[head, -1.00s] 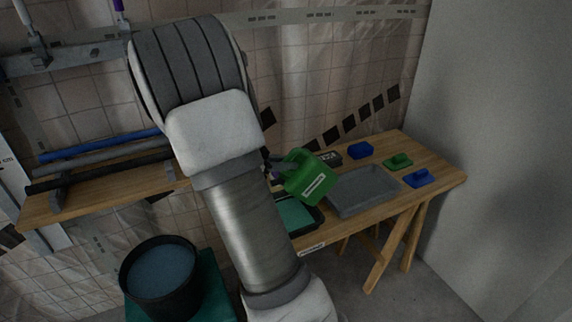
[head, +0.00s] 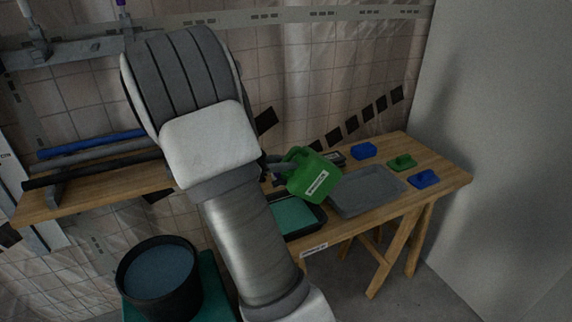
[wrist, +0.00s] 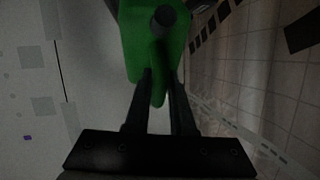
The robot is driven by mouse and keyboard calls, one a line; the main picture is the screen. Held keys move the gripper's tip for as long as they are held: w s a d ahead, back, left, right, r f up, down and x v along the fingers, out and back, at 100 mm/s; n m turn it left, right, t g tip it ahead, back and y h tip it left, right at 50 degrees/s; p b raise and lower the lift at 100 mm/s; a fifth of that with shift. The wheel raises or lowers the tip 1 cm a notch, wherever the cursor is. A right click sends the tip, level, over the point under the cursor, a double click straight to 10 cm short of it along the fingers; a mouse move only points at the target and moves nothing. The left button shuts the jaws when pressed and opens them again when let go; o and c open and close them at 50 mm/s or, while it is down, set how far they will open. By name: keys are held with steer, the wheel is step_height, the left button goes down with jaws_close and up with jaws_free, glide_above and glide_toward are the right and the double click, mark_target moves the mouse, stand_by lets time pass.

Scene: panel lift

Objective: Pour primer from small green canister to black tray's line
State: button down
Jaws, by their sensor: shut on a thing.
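The small green canister (head: 314,177) with a white label is held tilted above the workbench, over the right part of the black tray. My gripper (wrist: 158,92) is shut on the canister's green handle in the wrist view; in the head view my arm mostly hides it. The canister (wrist: 140,62) fills the top middle of the wrist view, with a dark round cap or opening. The black tray (head: 303,234) lies on the bench below and holds teal-green liquid. Its left part is hidden by my arm. I cannot make out its line or any stream.
A grey tray (head: 365,190) lies right of the black tray. Blue (head: 424,179) and green (head: 402,162) handled tools and a blue block (head: 363,151) sit on the bench (head: 452,179). A black bucket (head: 160,277) of bluish liquid stands lower left.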

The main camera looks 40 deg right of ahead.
mark_target(293, 148)
steer(key=shift+w+a+f+h+b, duration=0.1)
steer(key=shift+a+f+h+b, duration=0.3)
steer(key=shift+b, duration=0.75)
steer(key=shift+d+r, duration=0.15)
steer(key=shift+r, duration=0.15)
